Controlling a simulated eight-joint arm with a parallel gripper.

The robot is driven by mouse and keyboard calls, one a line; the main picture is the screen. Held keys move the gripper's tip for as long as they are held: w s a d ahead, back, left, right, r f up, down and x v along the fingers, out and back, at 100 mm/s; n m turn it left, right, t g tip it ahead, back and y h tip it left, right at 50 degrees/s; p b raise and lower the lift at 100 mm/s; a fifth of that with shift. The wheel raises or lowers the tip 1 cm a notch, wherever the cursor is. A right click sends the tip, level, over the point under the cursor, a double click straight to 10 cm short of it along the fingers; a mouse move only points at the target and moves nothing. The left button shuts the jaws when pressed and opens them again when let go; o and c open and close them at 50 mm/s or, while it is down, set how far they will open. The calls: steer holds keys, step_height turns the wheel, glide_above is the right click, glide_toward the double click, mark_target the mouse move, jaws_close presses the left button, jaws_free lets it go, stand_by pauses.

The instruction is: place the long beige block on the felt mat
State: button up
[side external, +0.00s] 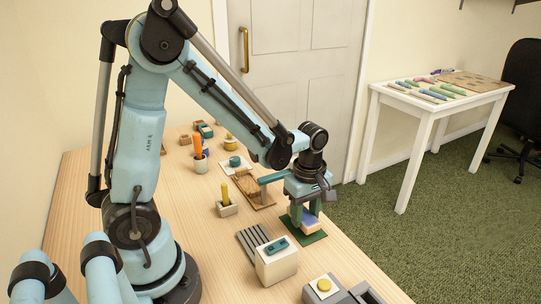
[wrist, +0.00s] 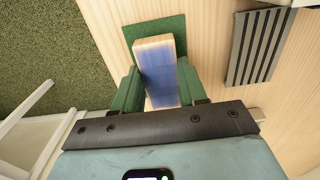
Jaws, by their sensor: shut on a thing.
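The long beige block (side external: 309,225) is between the fingers of my gripper (side external: 304,218) in the side view. In the wrist view the block (wrist: 160,72) has a pale wood-coloured end and a bluish broad face. My gripper (wrist: 155,92) is shut on it, with a green finger on each side. The dark green felt mat (side external: 313,239) lies on the table below the gripper. In the wrist view the mat (wrist: 138,33) shows around the block's far end. I cannot tell whether the block touches the mat.
A grey ribbed rack (side external: 253,240) and a white box with a teal piece on top (side external: 277,266) stand left of the mat. A yellow block in a holder (side external: 226,207) and a wooden board (side external: 250,190) are behind. The table's right edge is close to the mat.

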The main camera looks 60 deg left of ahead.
mark_target(305, 216)
steer(key=shift+f, duration=0.65)
steer(key=shift+f, duration=0.1)
steer(key=o, duration=1.1)
step_height(305, 216, up, 12)
steer(key=s+m+t, duration=0.1)
steer(key=m+t, duration=0.1)
steer(key=m, duration=0.4)
steer(key=s+d+r+m+t, duration=0.1)
steer(key=s+m+t, duration=0.1)
steer(key=m, duration=0.4)
steer(key=s+m+t, duration=0.2)
steer(key=m+t, duration=0.1)
steer(key=m, duration=0.3)
steer(key=shift+d+r, duration=0.15)
steer(key=shift+d, duration=0.25)
